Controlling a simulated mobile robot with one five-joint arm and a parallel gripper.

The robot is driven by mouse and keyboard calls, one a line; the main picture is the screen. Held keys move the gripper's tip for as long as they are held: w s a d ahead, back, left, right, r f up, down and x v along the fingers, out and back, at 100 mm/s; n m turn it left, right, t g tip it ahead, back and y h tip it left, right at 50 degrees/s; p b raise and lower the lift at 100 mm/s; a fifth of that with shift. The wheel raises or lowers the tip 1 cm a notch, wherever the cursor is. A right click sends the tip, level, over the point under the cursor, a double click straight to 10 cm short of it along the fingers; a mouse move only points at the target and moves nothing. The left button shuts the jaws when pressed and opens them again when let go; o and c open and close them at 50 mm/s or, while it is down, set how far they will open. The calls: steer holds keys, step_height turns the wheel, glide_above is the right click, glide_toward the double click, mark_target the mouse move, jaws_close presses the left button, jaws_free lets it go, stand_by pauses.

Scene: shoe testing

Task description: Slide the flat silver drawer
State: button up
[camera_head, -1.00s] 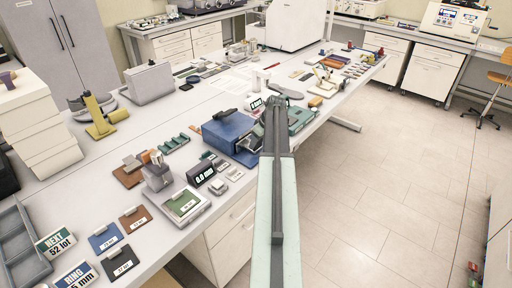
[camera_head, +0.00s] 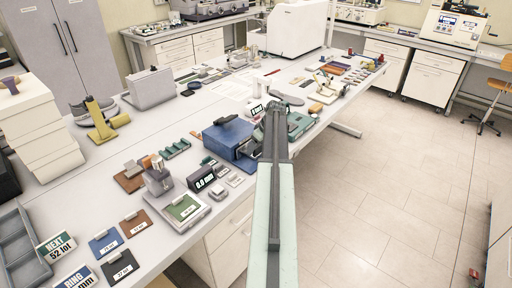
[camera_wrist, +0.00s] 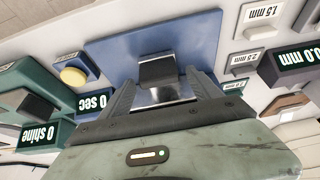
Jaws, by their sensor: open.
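In the wrist view, a flat silver piece (camera_wrist: 160,96), which looks like the drawer, lies in front of a blue device (camera_wrist: 200,38). A black block-like handle (camera_wrist: 157,70) stands at its far end, against the blue. My gripper (camera_wrist: 159,82) is open, with one dark finger on each side of the handle and silver piece. I cannot tell whether the fingers touch them. In the head view, my gripper (camera_head: 275,112) is at the right of the blue device (camera_head: 222,134). The silver drawer cannot be made out there, and my arm hides part of that area.
In the head view, a 0.5 mm display (camera_head: 202,180) and green-topped device (camera_head: 183,209) stand nearby.

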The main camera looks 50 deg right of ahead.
steer(key=p+v, duration=0.5)
steer(key=v, duration=0.2)
steer(key=shift+p, duration=0.4)
steer(key=shift+r, duration=0.1)
